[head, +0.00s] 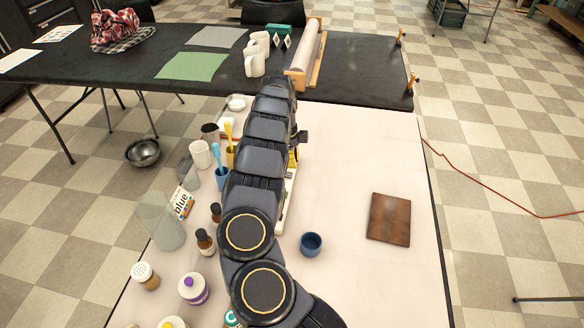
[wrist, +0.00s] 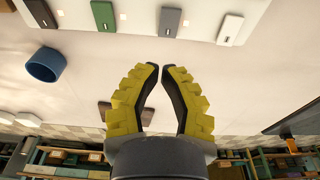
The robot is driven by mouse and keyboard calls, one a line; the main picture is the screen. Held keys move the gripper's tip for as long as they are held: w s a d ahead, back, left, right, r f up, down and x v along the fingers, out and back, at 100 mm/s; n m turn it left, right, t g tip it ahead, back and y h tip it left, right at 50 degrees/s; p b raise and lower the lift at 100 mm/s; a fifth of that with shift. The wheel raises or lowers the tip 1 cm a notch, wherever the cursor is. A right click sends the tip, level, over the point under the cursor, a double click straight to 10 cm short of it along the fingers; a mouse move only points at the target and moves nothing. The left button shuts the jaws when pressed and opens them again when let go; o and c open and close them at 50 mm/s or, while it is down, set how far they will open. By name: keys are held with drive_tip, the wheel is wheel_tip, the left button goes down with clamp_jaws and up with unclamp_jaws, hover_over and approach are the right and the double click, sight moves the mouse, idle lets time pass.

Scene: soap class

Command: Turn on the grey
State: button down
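The grey switch (wrist: 169,20) is on a white strip at the top of the wrist view, between a green switch (wrist: 103,15) and a white switch (wrist: 230,28). A dark switch (wrist: 38,12) is at the left. In the head view my arm hides most of the white strip (head: 290,190); its switches cannot be made out there. My gripper (wrist: 161,66) has yellow ridged fingers with tips almost together and nothing held. In the wrist view its tips are below the grey switch and apart from it. Whether the switch is on cannot be told.
A blue cup (head: 311,243) stands right of my arm, and a brown board (head: 388,219) lies farther right. Bottles, cups and jars (head: 193,288) crowd the left side. The table (head: 350,150) is clear around the board.

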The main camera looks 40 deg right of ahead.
wheel_tip(320, 180, up, 10)
drive_tip(key=shift+s+d, duration=0.45)
